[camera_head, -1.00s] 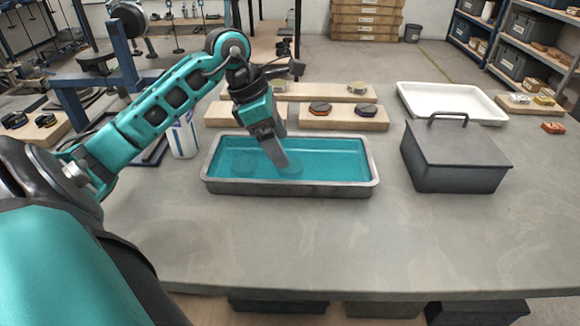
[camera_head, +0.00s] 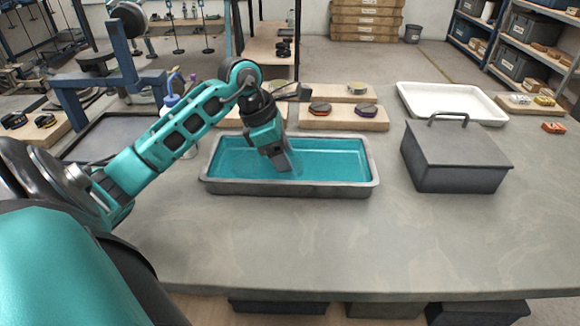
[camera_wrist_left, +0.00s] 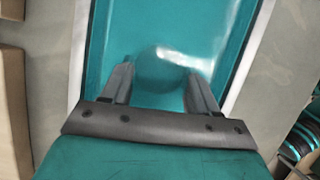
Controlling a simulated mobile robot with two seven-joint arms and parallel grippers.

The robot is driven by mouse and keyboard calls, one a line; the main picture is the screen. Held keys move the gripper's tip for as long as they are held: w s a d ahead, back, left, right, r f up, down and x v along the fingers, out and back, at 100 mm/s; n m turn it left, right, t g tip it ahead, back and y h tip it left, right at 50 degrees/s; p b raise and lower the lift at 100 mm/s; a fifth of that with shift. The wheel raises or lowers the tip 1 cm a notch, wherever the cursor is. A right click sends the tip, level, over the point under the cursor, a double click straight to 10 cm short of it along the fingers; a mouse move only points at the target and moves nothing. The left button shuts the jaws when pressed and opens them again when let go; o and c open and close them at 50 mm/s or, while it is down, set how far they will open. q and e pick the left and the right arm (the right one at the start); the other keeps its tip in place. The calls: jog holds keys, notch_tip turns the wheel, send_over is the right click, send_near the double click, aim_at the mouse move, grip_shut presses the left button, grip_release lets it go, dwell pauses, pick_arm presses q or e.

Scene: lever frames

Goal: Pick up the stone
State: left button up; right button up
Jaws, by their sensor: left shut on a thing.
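A metal tray (camera_head: 330,190) of teal liquid stands on the grey table. My left gripper (camera_head: 284,168) reaches down into it, fingertips at or below the liquid surface near the middle. In the left wrist view a round, teal-tinted shape, the stone (camera_wrist_left: 160,70), lies between the two fingers of the left gripper (camera_wrist_left: 160,88). The gripper is shut on it. The liquid blurs its outline, and in the head view the fingers and liquid hide it. My right gripper is not in view.
A dark lidded box (camera_head: 455,160) stands right of the tray. A white empty tray (camera_head: 450,88) is behind it. Wooden boards with grinding discs (camera_head: 345,122) lie behind the metal tray, and a bottle (camera_head: 172,100) stands behind my arm. The table front is clear.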

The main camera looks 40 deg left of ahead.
pick_arm(q)
jog(key=c, duration=0.5)
jog(key=shift+r, duration=0.15)
